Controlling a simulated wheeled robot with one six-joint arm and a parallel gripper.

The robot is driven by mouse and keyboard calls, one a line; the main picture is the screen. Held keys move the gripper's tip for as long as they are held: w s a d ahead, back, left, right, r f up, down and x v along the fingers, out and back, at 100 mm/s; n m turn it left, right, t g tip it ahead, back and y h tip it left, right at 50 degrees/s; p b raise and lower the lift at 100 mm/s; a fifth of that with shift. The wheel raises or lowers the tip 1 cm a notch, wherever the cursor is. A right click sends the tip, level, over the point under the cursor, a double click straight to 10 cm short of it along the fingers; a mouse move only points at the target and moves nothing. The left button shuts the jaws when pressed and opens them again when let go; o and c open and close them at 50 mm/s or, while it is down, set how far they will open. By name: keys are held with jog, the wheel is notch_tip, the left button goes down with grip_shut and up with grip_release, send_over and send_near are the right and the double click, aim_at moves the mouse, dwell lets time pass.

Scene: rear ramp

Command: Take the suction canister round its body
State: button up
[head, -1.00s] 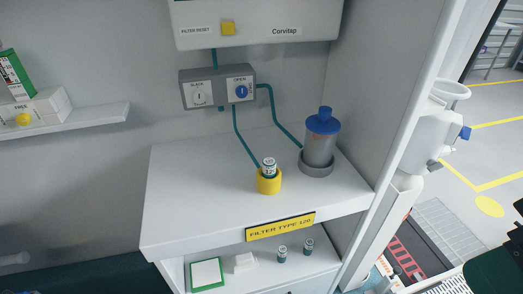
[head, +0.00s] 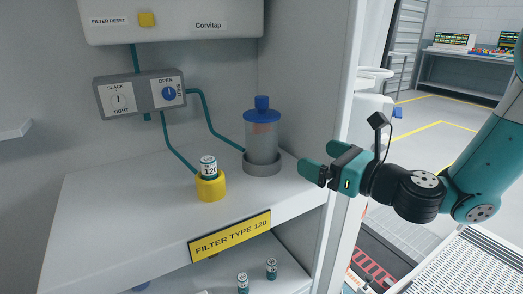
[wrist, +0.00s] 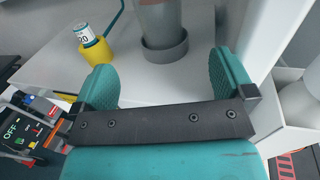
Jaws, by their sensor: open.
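The suction canister (head: 263,142) is a clear grey cylinder with a blue lid and knob. It stands upright in a round grey holder (head: 262,168) at the right end of the white shelf. In the wrist view the canister's lower body (wrist: 160,22) shows at the top, beyond the fingers; its lid is out of frame. My gripper (head: 315,166) is to the right of the canister, apart from it, around the height of its lower body. In the wrist view my gripper (wrist: 168,85) is open, with nothing between its teal fingers.
A yellow holder (head: 211,187) with a small filter marked 120 (head: 208,166) stands left of the canister. Teal tubes run from the grey valve box (head: 140,92) down towards both. A side wall (head: 305,80) rises behind the canister. The shelf's left part is clear.

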aim_at(274, 138)
jog(key=p+x, duration=0.3)
jog(key=x, duration=0.2)
jog(key=p+x, duration=0.4)
jog(key=x, duration=0.1)
jog(key=shift+s+r, duration=0.2)
jog(key=shift+r, duration=0.05)
jog(key=shift+f+p+x, duration=0.15)
jog(key=shift+p+x, duration=0.35)
jog(key=shift+x, duration=1.1)
jog(key=shift+f+p+x, duration=0.15)
jog(key=shift+p+x, duration=0.3)
jog(key=shift+x, duration=1.15)
jog(key=shift+c, duration=0.2)
jog(key=c, duration=0.8)
jog(key=shift+c, duration=0.2)
jog(key=shift+r, duration=0.15)
